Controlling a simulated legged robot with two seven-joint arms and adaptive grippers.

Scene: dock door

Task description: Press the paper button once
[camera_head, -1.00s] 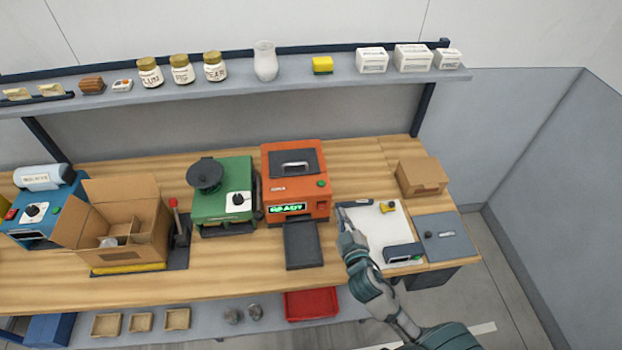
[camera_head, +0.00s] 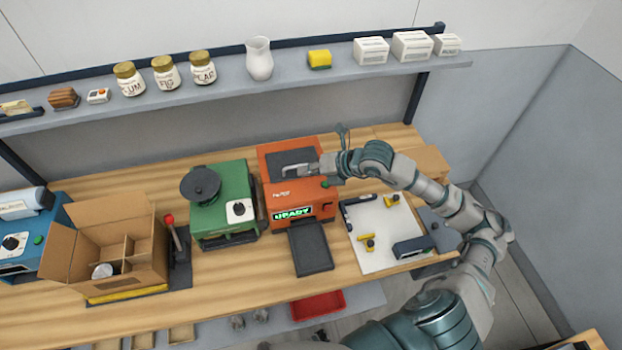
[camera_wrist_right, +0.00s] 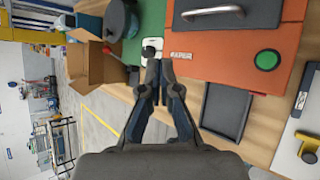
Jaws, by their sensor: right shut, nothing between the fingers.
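The orange machine (camera_head: 305,212) stands on the bench with a dark lid and handle, a lit READY display (camera_head: 293,213) and a dark tray (camera_head: 311,249) in front. A small green button (camera_head: 325,183) is on its top right; in the right wrist view the green button (camera_wrist_right: 267,60) is round and clear, right of a label reading PAPER (camera_wrist_right: 181,56). My right gripper (camera_head: 323,165) is shut and empty, over the machine's right side near the button. In the right wrist view its fingertips (camera_wrist_right: 160,72) are left of the button, apart from it in the picture. My left gripper is out of view.
A green machine (camera_head: 222,207) stands left of the orange one, then a red-knobbed lever (camera_head: 170,220) and an open cardboard box (camera_head: 110,245). A white board (camera_head: 385,235) with yellow pieces lies at right. A shelf (camera_head: 225,88) with jars runs above.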

